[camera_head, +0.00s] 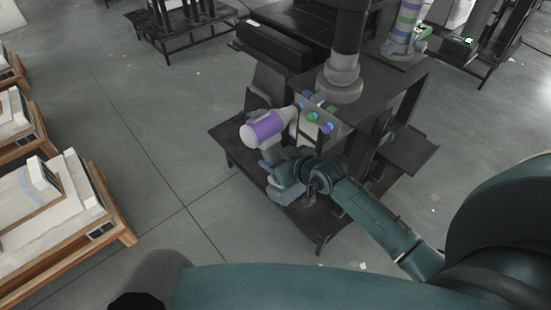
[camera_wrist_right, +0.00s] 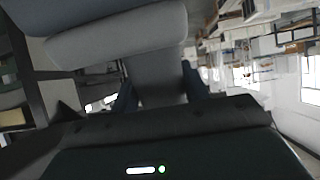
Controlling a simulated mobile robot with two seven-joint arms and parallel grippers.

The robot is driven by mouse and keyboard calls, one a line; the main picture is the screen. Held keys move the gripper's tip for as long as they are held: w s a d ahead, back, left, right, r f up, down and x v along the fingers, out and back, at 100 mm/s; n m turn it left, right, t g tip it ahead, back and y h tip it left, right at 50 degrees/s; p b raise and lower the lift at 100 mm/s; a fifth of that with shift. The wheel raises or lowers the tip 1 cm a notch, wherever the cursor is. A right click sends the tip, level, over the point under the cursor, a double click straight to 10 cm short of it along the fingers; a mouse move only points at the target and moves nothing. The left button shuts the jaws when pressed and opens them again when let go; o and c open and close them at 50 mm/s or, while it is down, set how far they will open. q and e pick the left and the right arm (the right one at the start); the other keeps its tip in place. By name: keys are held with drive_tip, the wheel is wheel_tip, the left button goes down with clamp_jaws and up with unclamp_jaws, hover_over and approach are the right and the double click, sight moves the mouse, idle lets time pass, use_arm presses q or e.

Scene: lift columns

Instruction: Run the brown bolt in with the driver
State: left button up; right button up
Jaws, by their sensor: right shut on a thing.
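The driver (camera_head: 265,128) has a purple and grey body and a grey handle. It is held level, with its nose pointing right, close to the upright panel (camera_head: 340,127) on the bench. My right gripper (camera_head: 274,166) is shut on the driver's handle, above its grey base. In the right wrist view the grey handle (camera_wrist_right: 158,84) stands between the two fingers. Blue, green and purple bolt heads (camera_head: 312,117) show on the panel. I cannot make out the brown bolt; the driver's nose covers part of the panel's left end. Whether the nose touches a bolt cannot be told. My left gripper is not in view.
The dark bench (camera_head: 229,139) carries the panel and a thick grey column (camera_head: 341,78). A long black box (camera_head: 273,44) lies behind. Wooden pallets with white boxes (camera_head: 60,215) stand at left.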

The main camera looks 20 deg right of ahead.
drive_tip(key=shift+w+d+r, duration=0.2)
drive_tip(key=shift+w+d, duration=0.1)
drive_tip(key=shift+d, duration=0.35)
idle(0.7)
idle(0.8)
drive_tip(key=shift+w+d+p, duration=0.2)
drive_tip(key=shift+d+p, duration=0.3)
drive_tip(key=shift+p, duration=0.35)
idle(1.2)
drive_tip(key=shift+s+a+p, duration=0.25)
drive_tip(key=shift+a+p, duration=0.2)
drive_tip(key=shift+a, duration=0.15)
drive_tip(key=shift+s+a+p, duration=0.2)
drive_tip(key=shift+a+p, duration=0.2)
drive_tip(key=shift+a, duration=0.2)
drive_tip(key=shift+s+a+p, duration=0.25)
drive_tip(key=shift+a+p, duration=0.1)
drive_tip(key=shift+a, duration=0.3)
drive_tip(key=shift+s+a+p, duration=0.2)
drive_tip(key=shift+a+p, duration=0.1)
drive_tip(key=shift+a, duration=0.3)
